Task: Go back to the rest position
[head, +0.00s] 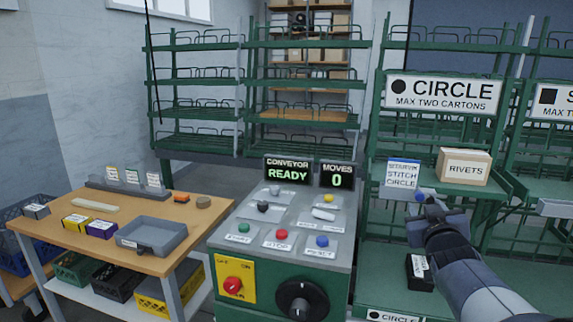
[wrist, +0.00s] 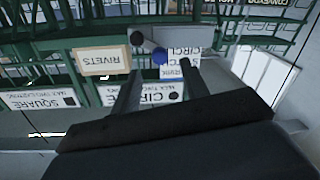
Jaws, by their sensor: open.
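My gripper (head: 428,215) is at the right of the head view, in front of the shelf under the CIRCLE sign (head: 443,92). In the wrist view, where the scene is upside down, its two dark fingers (wrist: 160,70) stand apart with nothing held between them. The blue knob also shows by the gripper in the head view (head: 421,197).
A RIVETS carton (head: 464,167) and a STITCH CIRCLE card (head: 402,174) stand on the shelf close to my gripper. The control console (head: 232,246) is to the left; its displays read READY and 0. A wooden table (head: 60,216) with a grey tray (head: 152,236) stands further left.

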